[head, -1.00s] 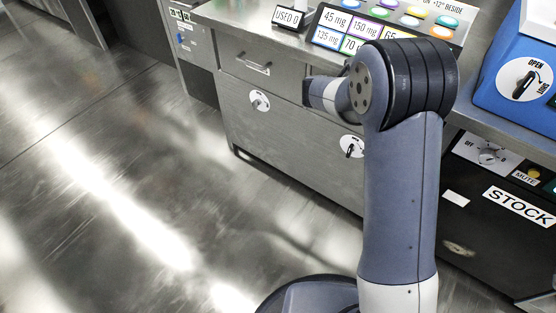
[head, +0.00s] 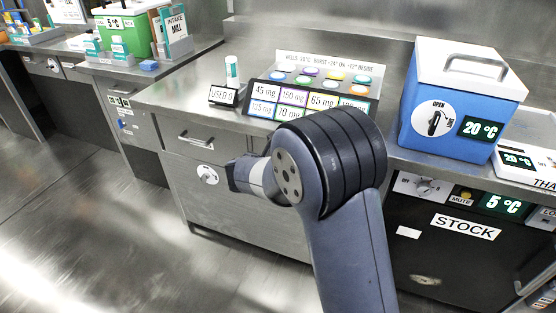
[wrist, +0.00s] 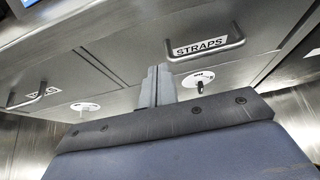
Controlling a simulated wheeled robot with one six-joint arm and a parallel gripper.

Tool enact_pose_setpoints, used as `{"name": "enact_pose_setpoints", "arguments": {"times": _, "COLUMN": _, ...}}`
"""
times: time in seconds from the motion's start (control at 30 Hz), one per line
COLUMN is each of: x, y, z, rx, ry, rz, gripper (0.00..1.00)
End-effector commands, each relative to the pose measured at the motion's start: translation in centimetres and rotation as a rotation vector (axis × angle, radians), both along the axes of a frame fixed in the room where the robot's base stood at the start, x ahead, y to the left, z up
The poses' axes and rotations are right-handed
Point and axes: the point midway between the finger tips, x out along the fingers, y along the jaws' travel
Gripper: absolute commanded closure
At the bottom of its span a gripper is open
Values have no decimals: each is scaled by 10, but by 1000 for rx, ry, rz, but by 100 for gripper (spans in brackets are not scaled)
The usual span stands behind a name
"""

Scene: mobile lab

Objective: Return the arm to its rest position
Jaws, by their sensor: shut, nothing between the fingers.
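My arm rises from the bottom of the head view, its dark ribbed joint (head: 345,160) in front of the bench and a shorter link (head: 250,178) pointing left. My gripper's fingers are not distinguishable there. In the wrist view my gripper (wrist: 158,72) is shut and empty, its two fingers together. Behind it are steel drawer fronts, one with a handle labelled STRAPS (wrist: 202,47). The fingers appear apart from the fronts, though the exact gap is hard to judge.
The steel bench carries a pad board with coloured discs (head: 310,95), a USED sign (head: 223,96), a white-and-teal vial (head: 232,70) and a blue cooler (head: 460,95). A black STOCK cabinet (head: 450,255) stands below right. The floor (head: 110,230) at left is clear.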

Motion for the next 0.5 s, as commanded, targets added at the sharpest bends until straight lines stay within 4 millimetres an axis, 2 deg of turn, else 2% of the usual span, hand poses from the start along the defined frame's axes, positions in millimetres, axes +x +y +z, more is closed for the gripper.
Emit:
{"name": "enact_pose_setpoints", "arguments": {"times": 0.03, "x": -9, "y": 5, "z": 9, "rx": 1, "ry": -1, "rz": 4, "gripper": 100}}
{"name": "enact_pose_setpoints", "arguments": {"times": 0.2, "x": -29, "y": 13, "z": 20, "rx": 1, "ry": -1, "rz": 3, "gripper": 100}}
{"name": "enact_pose_setpoints", "arguments": {"times": 0.5, "x": -38, "y": 17, "z": 23, "rx": 0, "ry": 1, "rz": 0, "gripper": 100}}
